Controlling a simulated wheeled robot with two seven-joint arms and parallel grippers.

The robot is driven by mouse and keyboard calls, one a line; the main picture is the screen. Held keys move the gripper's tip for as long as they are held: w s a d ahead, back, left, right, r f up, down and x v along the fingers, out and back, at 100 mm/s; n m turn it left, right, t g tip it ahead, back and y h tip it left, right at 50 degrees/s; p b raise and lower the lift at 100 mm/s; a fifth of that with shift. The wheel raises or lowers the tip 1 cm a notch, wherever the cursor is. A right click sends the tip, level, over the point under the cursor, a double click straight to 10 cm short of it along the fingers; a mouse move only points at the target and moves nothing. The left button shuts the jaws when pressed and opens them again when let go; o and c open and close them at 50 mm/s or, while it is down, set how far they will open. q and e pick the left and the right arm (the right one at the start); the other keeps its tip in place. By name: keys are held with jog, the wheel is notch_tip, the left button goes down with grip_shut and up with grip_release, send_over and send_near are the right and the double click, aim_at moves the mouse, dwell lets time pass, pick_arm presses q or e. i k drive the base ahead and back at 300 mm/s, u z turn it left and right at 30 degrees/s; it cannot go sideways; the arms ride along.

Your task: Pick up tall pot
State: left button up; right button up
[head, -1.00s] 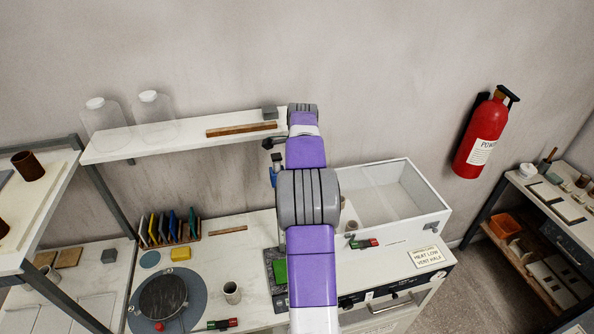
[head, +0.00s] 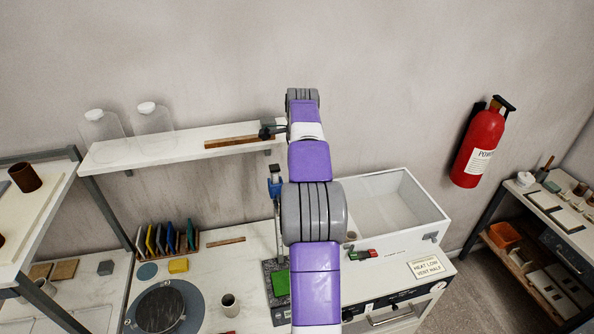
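Several pot-like vessels show in the head view, and I cannot tell for sure which is the tall pot. A dark brown cylindrical pot (head: 25,177) stands on the raised shelf at the left edge. A pale grey cylindrical pot (head: 229,305) stands on the white bench beside the round wheel. One arm, apparently my right, rises through the middle of the view. Its small dark gripper (head: 267,131) is at the right end of the wall shelf, far from both pots. Its fingers are too small to read. My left gripper is out of view.
A dark wheel (head: 160,306), coloured tiles (head: 168,240) and a stand with a green block (head: 282,283) are on the bench.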

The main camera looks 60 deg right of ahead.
aim_at(229, 304)
jog(key=k, duration=1)
